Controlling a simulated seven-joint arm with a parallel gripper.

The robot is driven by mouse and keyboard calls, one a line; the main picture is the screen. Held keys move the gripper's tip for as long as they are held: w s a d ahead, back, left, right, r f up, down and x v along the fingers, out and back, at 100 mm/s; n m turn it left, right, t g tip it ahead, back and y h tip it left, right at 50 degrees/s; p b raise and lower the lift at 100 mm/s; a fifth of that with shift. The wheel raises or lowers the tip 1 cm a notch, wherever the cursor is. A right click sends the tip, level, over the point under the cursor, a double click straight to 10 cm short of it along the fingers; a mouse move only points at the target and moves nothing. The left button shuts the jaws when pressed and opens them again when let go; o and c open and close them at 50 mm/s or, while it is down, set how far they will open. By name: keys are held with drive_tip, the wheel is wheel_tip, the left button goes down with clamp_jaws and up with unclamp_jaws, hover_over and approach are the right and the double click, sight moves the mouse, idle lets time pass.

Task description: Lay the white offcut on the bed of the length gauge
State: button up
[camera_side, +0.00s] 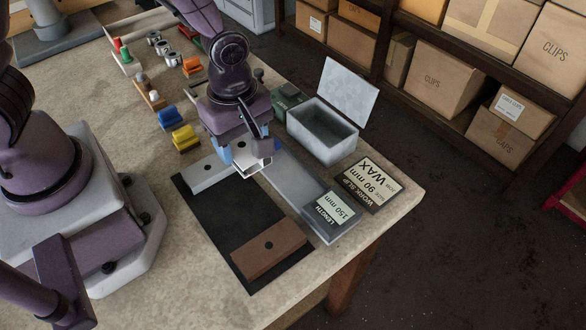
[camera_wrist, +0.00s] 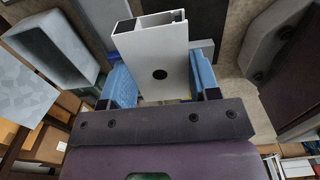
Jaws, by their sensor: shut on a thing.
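My gripper (camera_side: 243,152) is shut on the white offcut (camera_side: 257,166), a short hollow profile. In the wrist view, my gripper's blue pads (camera_wrist: 162,82) press on both sides of the white offcut (camera_wrist: 150,50), which has a dark round hole in its face and an open channelled end. The length gauge (camera_side: 290,180) is a long grey bed with a display reading LENGTH 150 mm at its near right end. The offcut is over or beside the gauge's left edge in the side view; I cannot tell whether they touch. My gripper hides part of the bed's far end.
A black mat (camera_side: 225,208) lies left of the gauge, with a brown profile (camera_side: 268,250) and a pale profile (camera_side: 207,172) on it. An open grey bin (camera_side: 322,135) and a work slip reading WAX 90 mm (camera_side: 370,184) are to the right. Coloured pieces (camera_side: 184,138) lie behind.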

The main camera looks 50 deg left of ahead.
hover_over(293, 180)
wheel_tip(293, 180, down, 7)
drive_tip(key=shift+s+a+f, duration=0.1)
drive_tip(key=shift+s, duration=0.05)
drive_tip(key=shift+w+f, duration=0.2)
drive_tip(key=shift+f, duration=1.55)
drive_tip(key=shift+f, duration=0.15)
drive_tip(key=o, duration=0.9)
